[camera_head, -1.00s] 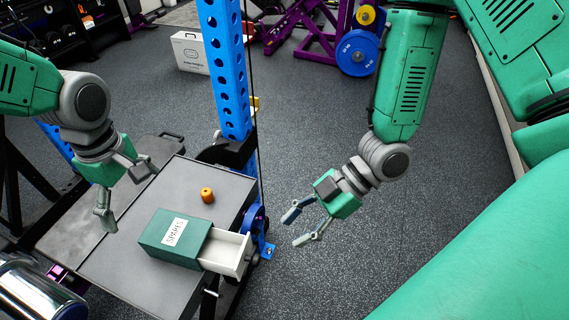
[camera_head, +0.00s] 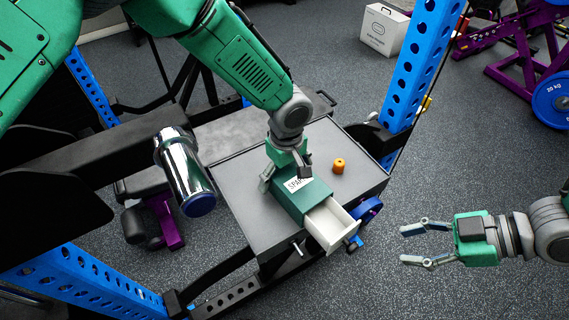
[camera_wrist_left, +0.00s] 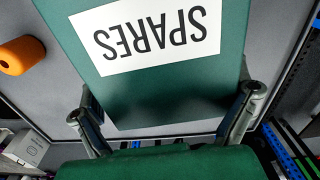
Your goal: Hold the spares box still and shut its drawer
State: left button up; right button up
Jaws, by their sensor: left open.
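The green spares box (camera_head: 318,194), with a white SPARES label, sits on a grey tabletop (camera_head: 240,196). Its white drawer (camera_head: 329,224) is pulled out toward the lower right, past the table's edge, and looks empty. My left gripper (camera_head: 284,176) is open at the box end opposite the drawer. In the left wrist view, the fingers of this gripper (camera_wrist_left: 165,120) are on either side of the box (camera_wrist_left: 175,100); whether they touch it is unclear. My right gripper (camera_head: 426,244) is open and empty, to the right of the drawer and apart from it.
An orange cylinder (camera_head: 338,166) stands on the tabletop just beyond the box. Blue rack uprights (camera_head: 413,65) and a chrome bar end (camera_head: 185,172) stand around the table. Open floor lies around my right gripper.

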pick_arm(q)
jog(key=shift+f, duration=0.1)
jog(key=shift+a, duration=0.5)
jog(key=c, duration=0.4)
jog(key=shift+a, duration=0.3)
jog(key=c, duration=0.9)
jog(key=shift+s+d, duration=0.1)
jog(key=shift+d, duration=0.45)
pick_arm(e)
jog(key=shift+a, duration=0.35)
pick_arm(q)
jog(key=shift+s+a+f, duration=0.1)
jog(key=shift+a, duration=0.05)
pick_arm(e)
jog(key=shift+a+r, duration=0.1)
jog(key=shift+a, duration=0.05)
